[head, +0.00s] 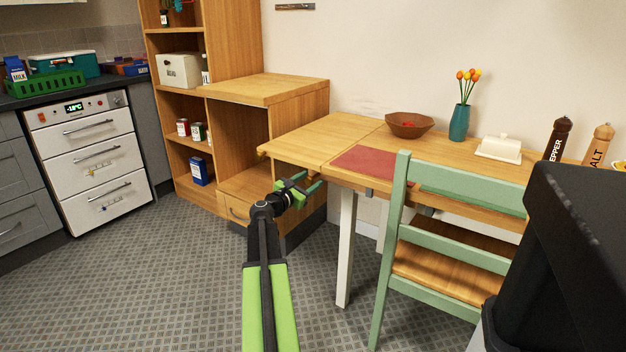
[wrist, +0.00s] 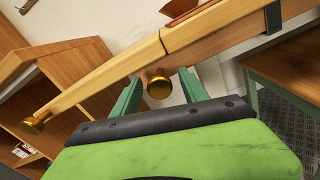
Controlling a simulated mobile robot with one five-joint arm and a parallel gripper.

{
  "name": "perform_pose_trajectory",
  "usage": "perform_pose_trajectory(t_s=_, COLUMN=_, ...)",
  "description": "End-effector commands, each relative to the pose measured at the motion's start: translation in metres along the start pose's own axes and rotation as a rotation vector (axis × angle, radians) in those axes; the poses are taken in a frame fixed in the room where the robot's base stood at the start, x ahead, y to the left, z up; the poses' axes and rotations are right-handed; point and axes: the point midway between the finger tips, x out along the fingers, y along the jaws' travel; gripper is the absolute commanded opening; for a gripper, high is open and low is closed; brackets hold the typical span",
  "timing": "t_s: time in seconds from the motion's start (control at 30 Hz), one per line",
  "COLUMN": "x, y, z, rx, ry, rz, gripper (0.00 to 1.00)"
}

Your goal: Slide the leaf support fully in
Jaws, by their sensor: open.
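The wooden table (head: 352,128) has a leaf section at its left end, marked off by a seam. In the wrist view a round brass knob (wrist: 159,88) shows just below the table edge, near the seam. A second brass knob (wrist: 36,122) sits at the far left end of the edge. I cannot tell which knob belongs to the leaf support; its bar is not clearly seen. My gripper (head: 307,184) is open below the leaf's front edge. In the wrist view its green fingers (wrist: 160,84) stand either side of the nearer knob, with no visible grip on it.
A green chair (head: 402,205) stands at the table front, right of my gripper. A white table leg (head: 346,250) is close by. A wooden cabinet (head: 300,110) stands behind and left of the leaf. A red mat (head: 368,163) lies near the seam. Floor at the front left is clear.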

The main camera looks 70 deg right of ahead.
Motion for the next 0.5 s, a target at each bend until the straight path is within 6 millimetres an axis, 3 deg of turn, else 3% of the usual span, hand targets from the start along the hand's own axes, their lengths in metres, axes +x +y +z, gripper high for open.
perform_pose_trajectory(t_s=0.03, x=0.011, y=0.002, z=-0.001, rx=0.0, ry=0.0, rz=-0.001, gripper=0.52)
perform_pose_trajectory(t_s=0.2, x=0.026, y=0.001, z=0.0, rx=0.0, ry=0.0, rz=0.0, gripper=0.52)
perform_pose_trajectory(t_s=0.5, x=0.027, y=0.001, z=0.0, rx=0.0, ry=0.001, rz=0.001, gripper=0.52)
